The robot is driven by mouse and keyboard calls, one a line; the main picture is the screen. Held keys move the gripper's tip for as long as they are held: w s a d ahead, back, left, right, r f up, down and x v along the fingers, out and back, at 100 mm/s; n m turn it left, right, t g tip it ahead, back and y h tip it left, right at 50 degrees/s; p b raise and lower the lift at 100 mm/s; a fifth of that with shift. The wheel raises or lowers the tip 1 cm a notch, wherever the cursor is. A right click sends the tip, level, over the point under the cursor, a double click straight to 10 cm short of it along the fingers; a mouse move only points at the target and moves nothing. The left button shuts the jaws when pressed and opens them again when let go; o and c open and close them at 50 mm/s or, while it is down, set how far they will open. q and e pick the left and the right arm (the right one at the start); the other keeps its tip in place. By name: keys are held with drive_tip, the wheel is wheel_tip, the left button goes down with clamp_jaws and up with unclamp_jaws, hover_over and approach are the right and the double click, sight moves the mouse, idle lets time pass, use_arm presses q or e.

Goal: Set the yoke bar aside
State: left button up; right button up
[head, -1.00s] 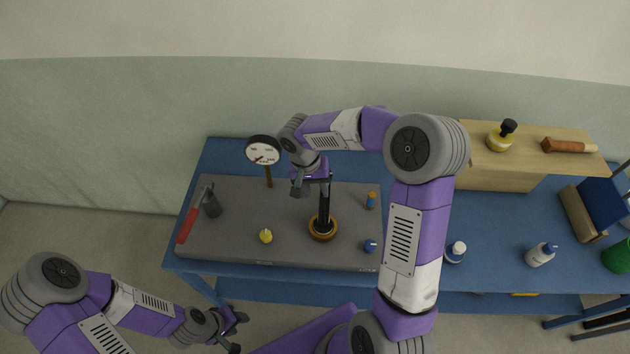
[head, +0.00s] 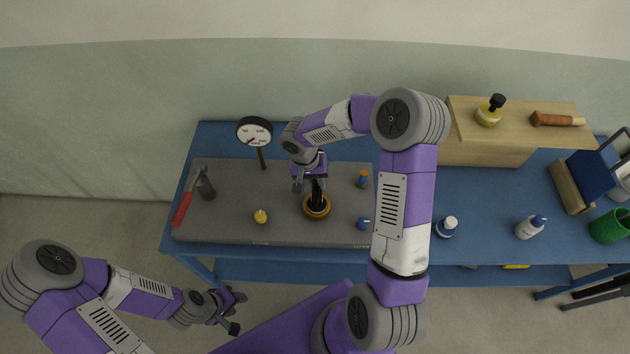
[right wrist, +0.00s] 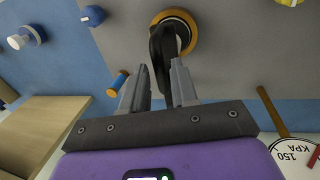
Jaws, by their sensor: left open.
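A dark upright piece, which I take to be the yoke bar (head: 318,192), stands in a brass ring (head: 317,208) on the grey board. In the right wrist view the dark piece (right wrist: 163,58) runs from the brass ring (right wrist: 189,25) to between my right fingers. My right gripper (head: 308,184) is over its upper end in the head view. In the right wrist view the fingertips (right wrist: 159,78) lie on either side of it. I cannot tell whether they press on it. My left gripper (head: 236,311) is open and empty, off the front of the table.
Bottles and a wooden block (head: 485,153) stand right. The board's front left is clear.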

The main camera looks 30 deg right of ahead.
clamp_jaws()
